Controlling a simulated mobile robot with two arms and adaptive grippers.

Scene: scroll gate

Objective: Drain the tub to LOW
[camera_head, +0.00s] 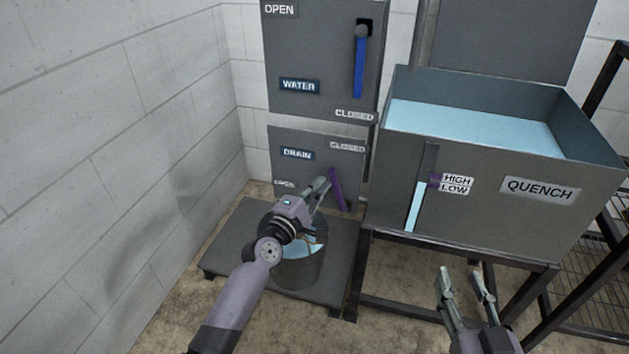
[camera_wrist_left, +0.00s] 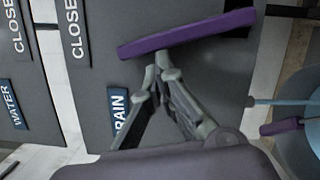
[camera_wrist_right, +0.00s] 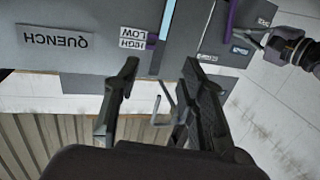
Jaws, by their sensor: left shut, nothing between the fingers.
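The QUENCH tub (camera_head: 500,215) holds light blue water (camera_head: 470,125). Its sight gauge (camera_head: 417,205) shows a light blue column whose top is close to the purple HIGH and LOW marks (camera_head: 435,181); I cannot tell exactly against which. The purple drain lever (camera_head: 338,190) slants on the DRAIN panel (camera_head: 290,140), its lower end to the right, away from the CLOSED label. My left gripper (camera_head: 323,185) is shut and empty, its tips at the lever; the left wrist view shows them against or just beside the lever (camera_wrist_left: 185,33). My right gripper (camera_head: 462,275) is open and empty before the tub's stand.
The WATER panel (camera_head: 310,60) above has a blue lever (camera_head: 360,65) hanging down toward CLOSED. A dark bucket (camera_head: 300,270) with light blue liquid stands on a low platform (camera_head: 230,250) under the drain. A block wall (camera_head: 110,150) is at left; a rack (camera_head: 590,265) is at right.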

